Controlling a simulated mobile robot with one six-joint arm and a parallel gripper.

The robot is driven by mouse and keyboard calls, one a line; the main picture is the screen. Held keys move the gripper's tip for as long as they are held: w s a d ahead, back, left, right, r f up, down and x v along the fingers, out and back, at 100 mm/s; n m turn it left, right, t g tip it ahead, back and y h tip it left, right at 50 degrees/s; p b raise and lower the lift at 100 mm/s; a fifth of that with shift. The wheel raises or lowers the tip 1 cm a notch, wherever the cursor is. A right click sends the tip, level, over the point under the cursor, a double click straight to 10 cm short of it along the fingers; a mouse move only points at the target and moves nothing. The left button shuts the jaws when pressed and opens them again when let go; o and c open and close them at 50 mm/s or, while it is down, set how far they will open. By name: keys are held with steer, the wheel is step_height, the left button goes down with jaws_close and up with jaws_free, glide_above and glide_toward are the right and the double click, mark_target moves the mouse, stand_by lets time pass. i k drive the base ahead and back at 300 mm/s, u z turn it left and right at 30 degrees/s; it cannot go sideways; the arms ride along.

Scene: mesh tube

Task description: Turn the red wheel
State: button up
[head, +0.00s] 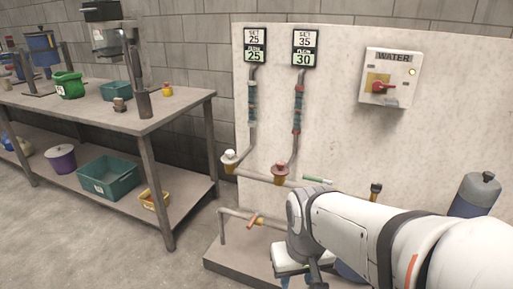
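The red wheel (281,169) sits on a yellowish valve body at the foot of the right-hand flow tube (298,108), in front of the pale panel. The display above that tube (304,48) reads SET 35 and FLOW 30. My arm reaches in from the lower right. My gripper (299,279) is low in the picture, below and slightly right of the red wheel and apart from it. Its fingers are partly cut off by the bottom edge, so I cannot tell whether they are open or hold anything.
A white wheel (230,157) is left of the red one, under a display (255,46) reading SET 25, FLOW 25. A WATER box (390,77) has a red switch and lit lamp. An orange-handled tap (255,219) is below. A loaded bench (180,112) stands left; a grey-blue cylinder (474,196) right.

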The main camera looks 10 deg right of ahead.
mark_target(280, 169)
steer(key=u, duration=0.15)
steer(key=i, duration=0.95)
steer(key=z, duration=0.1)
